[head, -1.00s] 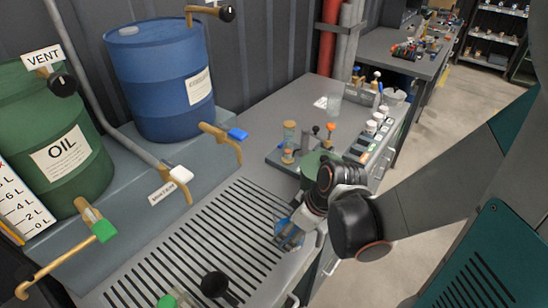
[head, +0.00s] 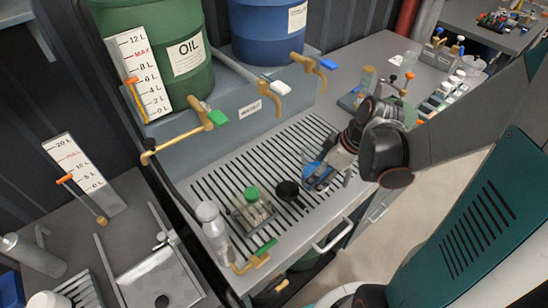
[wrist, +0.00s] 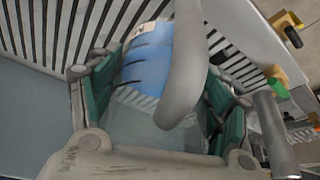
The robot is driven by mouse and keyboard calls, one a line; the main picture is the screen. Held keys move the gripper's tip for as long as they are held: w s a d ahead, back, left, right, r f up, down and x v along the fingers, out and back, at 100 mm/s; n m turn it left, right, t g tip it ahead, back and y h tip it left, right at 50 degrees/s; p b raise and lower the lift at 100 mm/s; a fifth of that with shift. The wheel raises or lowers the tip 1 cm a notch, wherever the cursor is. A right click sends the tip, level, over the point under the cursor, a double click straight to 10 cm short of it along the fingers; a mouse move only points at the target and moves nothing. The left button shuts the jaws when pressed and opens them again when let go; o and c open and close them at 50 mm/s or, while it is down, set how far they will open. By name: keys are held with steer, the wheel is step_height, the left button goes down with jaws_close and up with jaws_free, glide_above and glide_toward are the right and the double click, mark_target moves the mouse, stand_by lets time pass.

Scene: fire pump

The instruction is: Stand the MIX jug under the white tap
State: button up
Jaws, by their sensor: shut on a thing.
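My gripper (head: 318,178) is shut on a clear jug (head: 309,167) with blue in it, over the right part of the slotted drain grate. In the wrist view the jug (wrist: 147,62) sits between the teal finger pads, with a grey handle (wrist: 186,60) in front and a white label partly seen. The label cannot be read, so I cannot confirm MIX. The white tap (head: 280,88) is on the grey ledge behind the grate (head: 232,167), up and left of the jug. The jug is apart from the tap's spout; whether it touches the grate is unclear.
A black round thing (head: 287,190) is close left of my gripper. A green-topped glass container (head: 254,208) and grey-capped bottle (head: 212,225) stand farther left. Green (head: 215,117) and blue (head: 327,64) taps flank the white one. The grate between jug and ledge is clear.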

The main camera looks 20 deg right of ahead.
steer(key=w+a+b, duration=0.1)
steer(key=w+a, duration=0.1)
steer(key=w, duration=0.2)
steer(key=w+a, duration=0.2)
steer(key=w, duration=0.3)
steer(key=w+a+b, duration=0.1)
steer(key=w+a, duration=0.1)
steer(key=w, duration=0.3)
steer(key=shift+w+f+b, duration=0.1)
steer(key=shift+w+b, duration=0.15)
steer(key=shift+b, duration=0.05)
step_height(320, 180, down, 7)
steer(key=b, duration=0.3)
steer(key=shift+w, duration=0.2)
steer(key=shift+a, duration=0.1)
steer(key=o, duration=1.4)
steer(key=shift+c, duration=0.2)
steer(key=p+v, duration=0.4)
steer(key=v, duration=0.8)
